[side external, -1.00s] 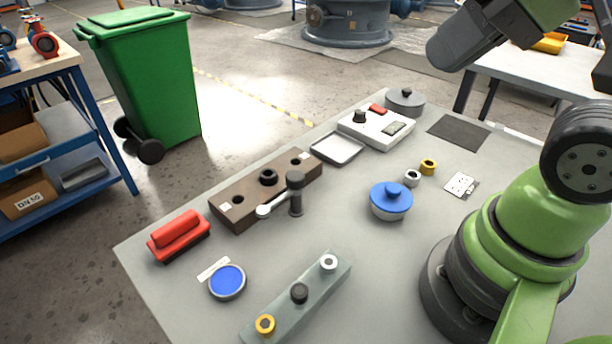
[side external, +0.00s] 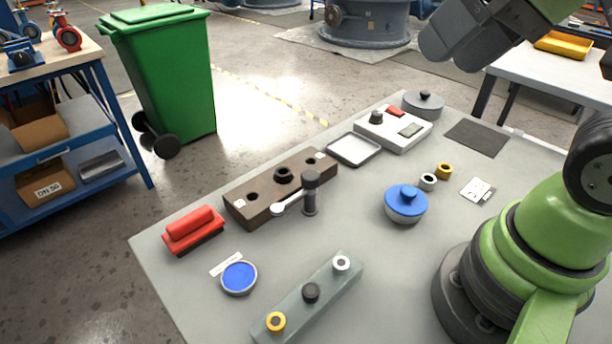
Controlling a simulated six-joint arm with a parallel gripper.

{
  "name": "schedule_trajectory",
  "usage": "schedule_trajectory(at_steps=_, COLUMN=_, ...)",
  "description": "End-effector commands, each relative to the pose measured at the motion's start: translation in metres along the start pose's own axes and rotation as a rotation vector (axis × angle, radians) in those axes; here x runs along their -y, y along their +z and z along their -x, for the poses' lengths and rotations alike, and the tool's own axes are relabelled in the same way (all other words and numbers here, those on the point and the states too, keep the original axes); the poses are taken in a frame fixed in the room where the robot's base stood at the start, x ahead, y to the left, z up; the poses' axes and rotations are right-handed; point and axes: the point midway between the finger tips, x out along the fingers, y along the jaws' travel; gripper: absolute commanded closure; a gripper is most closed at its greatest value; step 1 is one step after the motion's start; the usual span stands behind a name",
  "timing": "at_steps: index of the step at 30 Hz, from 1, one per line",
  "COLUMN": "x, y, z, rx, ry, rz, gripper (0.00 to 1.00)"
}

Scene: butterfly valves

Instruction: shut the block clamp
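A long brown block (side external: 262,198) with dark round holes and a raised black ring lies on the grey table. A dark upright post (side external: 310,196) with a rounded head stands at its front edge. A pale lever (side external: 290,203) with a white ball end runs from near the post to the left, low along the block's front side. These look like the block clamp; whether they are one piece I cannot tell. The dark grey end of my arm (side external: 470,45) hangs at the top right, well away from the block. Its fingers cannot be made out.
A red-handled brush (side external: 193,229), a blue round dish (side external: 239,277) and a grey bar with knobs (side external: 315,300) lie near the block. A shallow tray (side external: 354,150), white switch box (side external: 395,129) and blue-lidded pot (side external: 405,204) stand farther right. Bare table separates them.

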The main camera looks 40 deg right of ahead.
Motion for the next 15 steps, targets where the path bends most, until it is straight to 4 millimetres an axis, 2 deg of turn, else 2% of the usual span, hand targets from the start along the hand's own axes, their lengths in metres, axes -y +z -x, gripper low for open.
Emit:
schedule_trajectory(at_steps=5, x=0.011, y=-0.032, z=-0.032, rx=0.141, ry=0.061, rz=0.108, gripper=0.39)
schedule_trajectory(at_steps=8, x=0.016, y=-0.048, z=-0.058, rx=0.22, ry=0.094, rz=0.179, gripper=0.39)
schedule_trajectory(at_steps=15, x=0.023, y=-0.067, z=-0.139, rx=0.414, ry=0.161, rz=0.351, gripper=0.39)
